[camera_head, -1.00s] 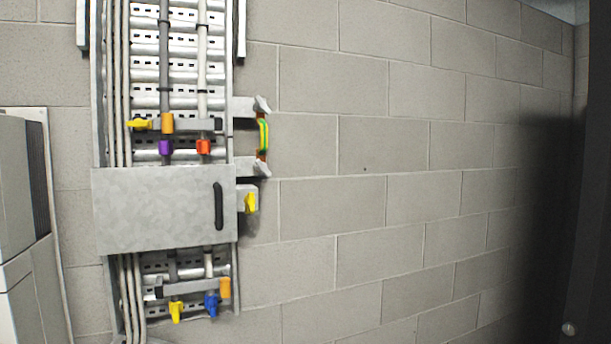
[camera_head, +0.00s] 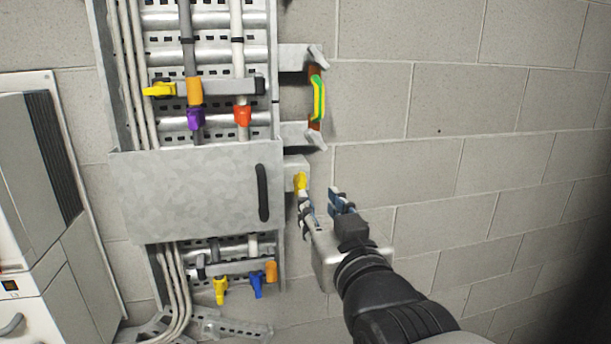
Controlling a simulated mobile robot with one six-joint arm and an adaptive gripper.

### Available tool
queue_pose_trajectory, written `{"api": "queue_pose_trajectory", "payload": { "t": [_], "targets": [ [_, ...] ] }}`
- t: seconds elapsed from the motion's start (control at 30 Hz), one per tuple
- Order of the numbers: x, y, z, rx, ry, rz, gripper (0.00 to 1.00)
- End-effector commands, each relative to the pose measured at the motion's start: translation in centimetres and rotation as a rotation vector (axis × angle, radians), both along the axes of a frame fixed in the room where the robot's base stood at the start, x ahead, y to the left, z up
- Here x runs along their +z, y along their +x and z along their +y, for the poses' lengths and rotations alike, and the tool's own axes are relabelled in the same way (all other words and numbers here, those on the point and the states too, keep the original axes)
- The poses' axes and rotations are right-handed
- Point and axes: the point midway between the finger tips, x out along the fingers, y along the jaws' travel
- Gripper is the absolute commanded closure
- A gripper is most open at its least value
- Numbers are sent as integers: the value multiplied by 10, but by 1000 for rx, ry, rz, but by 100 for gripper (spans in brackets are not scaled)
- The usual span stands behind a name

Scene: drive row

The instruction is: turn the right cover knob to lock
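The right cover knob (camera_head: 300,182) is yellow and sits on a small grey block just right of the grey metal cover (camera_head: 185,195). My gripper (camera_head: 319,196) is in front of the wall, right beside the knob. Its two fingers stand apart, so it is open. The left fingertip overlaps the lower edge of the knob in the picture. I cannot tell whether it touches it. No object shows between the fingers.
The cover has a black handle (camera_head: 263,193). Above it are a yellow lever (camera_head: 158,90) and a green-yellow strap (camera_head: 317,98) between brackets. Yellow (camera_head: 220,290) and blue (camera_head: 257,285) knobs hang below. A white cabinet (camera_head: 50,200) stands left. The right side is bare block wall.

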Motion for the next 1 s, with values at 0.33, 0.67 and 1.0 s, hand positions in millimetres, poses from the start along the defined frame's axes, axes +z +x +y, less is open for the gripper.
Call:
{"api": "queue_pose_trajectory", "payload": {
  "t": [0.33, 0.67, 1.0],
  "targets": [
    [-1, 71, 14, -1, -1, 4, 69],
    [0, 115, 23, -1, 0, 1, 69],
    [0, 120, 24, 0, 0, 0, 69]
  ]
}}
